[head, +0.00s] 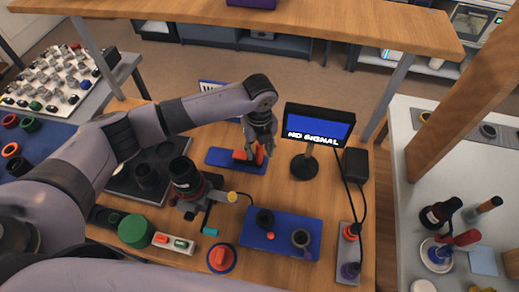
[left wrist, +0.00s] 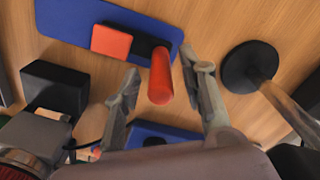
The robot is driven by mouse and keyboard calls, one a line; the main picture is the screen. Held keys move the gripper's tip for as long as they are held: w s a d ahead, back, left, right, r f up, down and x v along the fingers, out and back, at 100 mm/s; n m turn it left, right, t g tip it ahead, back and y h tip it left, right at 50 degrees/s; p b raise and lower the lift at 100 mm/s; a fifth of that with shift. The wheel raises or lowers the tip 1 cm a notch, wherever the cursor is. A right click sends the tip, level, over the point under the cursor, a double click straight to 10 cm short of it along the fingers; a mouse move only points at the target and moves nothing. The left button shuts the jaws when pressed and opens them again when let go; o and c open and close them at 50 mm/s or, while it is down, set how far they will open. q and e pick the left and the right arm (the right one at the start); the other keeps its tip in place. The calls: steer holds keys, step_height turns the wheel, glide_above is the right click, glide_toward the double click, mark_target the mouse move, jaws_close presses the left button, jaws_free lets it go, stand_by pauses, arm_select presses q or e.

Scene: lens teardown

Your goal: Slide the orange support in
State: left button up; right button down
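The orange support shows as a flat orange block (left wrist: 111,41) and an upright orange post (left wrist: 161,78), with a black part between them. It sits on a blue base plate (left wrist: 60,18) on the wooden table; in the head view the plate (head: 221,157) lies left of the monitor. My left gripper (head: 262,150) points down over the support and partly hides it. In the left wrist view its two fingers (left wrist: 165,85) are spread, one on each side of the post, with visible gaps. My right gripper is not in view.
A small monitor (head: 318,128) reading "NO SIGNAL" stands just right of the plate, with a black box (head: 355,164) beside it. A second blue plate (head: 278,247), a red knob (head: 221,258) and a dark lens device (head: 185,178) stand nearer. A wooden shelf (head: 300,22) crosses behind.

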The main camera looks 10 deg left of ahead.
arm_select(q)
steer(key=shift+f, duration=0.95)
steer(key=shift+c, duration=0.4)
jaws_close()
